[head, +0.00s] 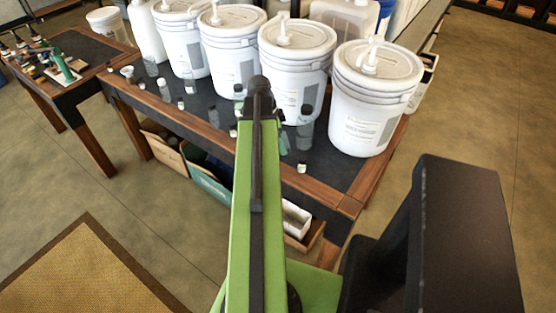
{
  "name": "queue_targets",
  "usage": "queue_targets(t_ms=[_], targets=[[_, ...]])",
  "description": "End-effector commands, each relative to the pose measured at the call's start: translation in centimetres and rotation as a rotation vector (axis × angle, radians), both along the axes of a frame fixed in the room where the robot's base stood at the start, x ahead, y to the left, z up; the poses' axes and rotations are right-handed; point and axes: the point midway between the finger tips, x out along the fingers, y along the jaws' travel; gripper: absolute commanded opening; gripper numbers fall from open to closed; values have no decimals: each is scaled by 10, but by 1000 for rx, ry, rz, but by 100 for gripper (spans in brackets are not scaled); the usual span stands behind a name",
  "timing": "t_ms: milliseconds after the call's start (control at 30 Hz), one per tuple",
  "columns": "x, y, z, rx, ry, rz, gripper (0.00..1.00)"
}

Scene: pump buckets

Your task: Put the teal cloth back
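No cloth can be made out for certain. A small teal-green patch (284,140) shows on the dark table top just right of my arm, partly hidden by it; I cannot tell whether it is the teal cloth. My green arm reaches forward from the bottom centre over the table's front edge. Its dark far end (261,92) is in front of the white buckets. The fingers cannot be made out there, nor whether anything is held.
Several white pump buckets (369,120) stand along the wooden-edged table (352,180). Small bottles (304,128) stand in front of them. Boxes, one teal-sided (207,181), sit below. A cluttered second table (75,88) is at left. A tan mat (80,275) lies on open floor.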

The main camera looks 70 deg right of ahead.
Motion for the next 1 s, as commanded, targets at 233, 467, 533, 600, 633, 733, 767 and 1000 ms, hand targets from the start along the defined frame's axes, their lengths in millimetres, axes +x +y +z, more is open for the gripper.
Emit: queue_targets(t_ms=[233, 467, 533, 600, 633, 733, 767, 1000], targets=[[3, 2, -42, -1, 0, 5, 58], [4, 2, -64, 0, 0, 7, 58], [4, 2, -77, 0, 0, 7, 58], [4, 2, -81, 0, 0, 7, 58], [5, 2, -80, 0, 0, 7, 58], [5, 2, -76, 0, 0, 8, 58], [5, 2, -76, 0, 0, 8, 58], [5, 3, -79, 0, 0, 8, 95]])
